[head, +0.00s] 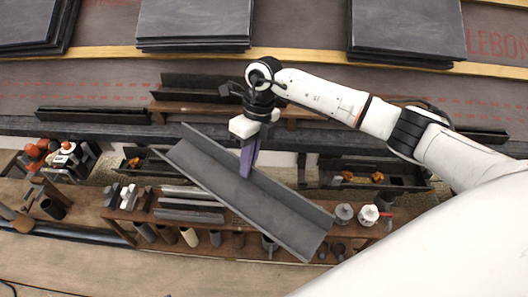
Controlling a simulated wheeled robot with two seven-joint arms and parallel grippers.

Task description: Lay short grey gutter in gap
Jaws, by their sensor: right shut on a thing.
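A short grey gutter (270,208) hangs tilted in the middle of the head view, running from upper left to lower right. My right gripper (248,162), with purple fingers, is shut on its upper wall near the middle. Fixed gutter pieces holding orange-brown leaves show along the eave, one on the left (130,163) and one on the right (376,178). The stretch between them lies behind the held gutter and is partly hidden.
A wooden bench (150,217) below holds grey bars, pipe pieces and two round cans (344,213). Dark slate stacks (195,22) lie on the roof above a yellow batten (110,50). Dark channel pieces (195,82) rest on the roof. An orange-and-white tool (62,155) stands left.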

